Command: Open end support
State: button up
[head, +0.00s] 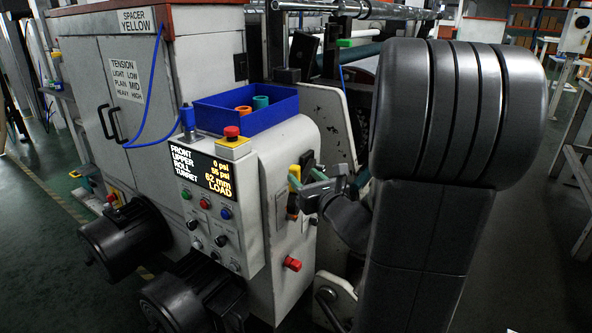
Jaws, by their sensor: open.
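My gripper (316,183) is open at the right side of the control box, close to a small yellow-topped lever (294,181) and a dark fitting. I cannot tell whether it touches them. The control panel (212,205) faces me, with a lit display (203,172) reading FRONT, UPPER, ROLL and TURRET LOAD. Below the display are red, green and blue buttons and black knobs. A red knob (292,264) sticks out low on the box's side. I cannot clearly pick out the end support. My arm hides much of the machine on the right.
A blue bin (246,108) with orange and teal cores sits on the box, beside a red emergency button (232,132). Black cylinders (125,240) jut out at lower left. A white cabinet (150,80) stands behind. Open floor (530,200) lies at right.

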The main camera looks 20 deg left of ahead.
aim_at(292, 165)
jog(key=v, duration=0.6)
jog(key=shift+a, duration=0.15)
jog(key=x, duration=1.3)
jog(key=shift+w+a, duration=0.25)
jog(key=shift+w, duration=0.05)
jog(key=shift+d, duration=0.1)
